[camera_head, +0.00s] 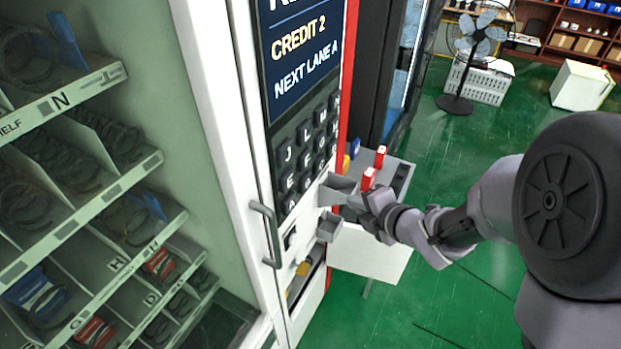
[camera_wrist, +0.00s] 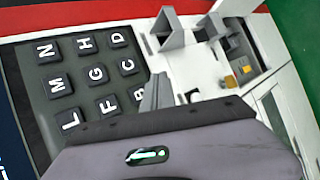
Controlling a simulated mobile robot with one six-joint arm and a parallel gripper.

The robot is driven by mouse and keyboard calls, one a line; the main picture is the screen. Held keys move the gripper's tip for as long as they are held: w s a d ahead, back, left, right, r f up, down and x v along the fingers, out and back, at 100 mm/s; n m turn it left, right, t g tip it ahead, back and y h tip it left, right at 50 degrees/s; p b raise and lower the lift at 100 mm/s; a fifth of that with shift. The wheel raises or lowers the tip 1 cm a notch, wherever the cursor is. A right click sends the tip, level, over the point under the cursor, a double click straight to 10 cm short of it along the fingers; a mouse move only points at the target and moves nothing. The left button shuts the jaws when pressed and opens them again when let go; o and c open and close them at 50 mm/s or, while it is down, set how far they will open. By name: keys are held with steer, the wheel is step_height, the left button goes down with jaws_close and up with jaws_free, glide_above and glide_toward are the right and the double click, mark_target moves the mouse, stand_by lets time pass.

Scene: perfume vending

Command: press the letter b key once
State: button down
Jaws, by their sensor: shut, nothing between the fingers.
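The letter b key (camera_wrist: 139,94) is a dark key with a white letter on the black keypad (camera_wrist: 88,72). In the wrist view it is partly covered by my gripper, and C shows above it and F to its left. In the head view the keypad (camera_head: 307,150) is seen at a steep angle, and the b key is too small to read. My gripper (camera_wrist: 158,84) is shut and empty, its tip just right of the b key in the picture. In the head view my gripper (camera_head: 350,200) is beside small grey trays, right of the keypad. I cannot tell its distance from the panel.
The screen (camera_head: 302,50) above the keypad reads "CREDIT 2" and "NEXT LANE A". Small grey trays (camera_head: 338,188) stick out from the panel near my gripper. A door handle (camera_head: 268,235) is left of them. Red items (camera_head: 369,178) stand on a side shelf.

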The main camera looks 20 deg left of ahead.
glide_toward(310, 184)
steer(key=w+f, duration=0.3)
steer(key=shift+a+f+b, duration=0.15)
steer(key=shift+a+b, duration=0.4)
steer(key=shift+a, duration=0.65)
steer(key=shift+w, duration=0.1)
stand_by(0.9)
steer(key=shift+a+b, duration=0.35)
steer(key=shift+a, duration=0.05)
steer(key=shift+a+b, duration=0.3)
steer(key=shift+a, duration=0.15)
stand_by(0.5)
stand_by(0.3)
steer(key=shift+d, duration=0.85)
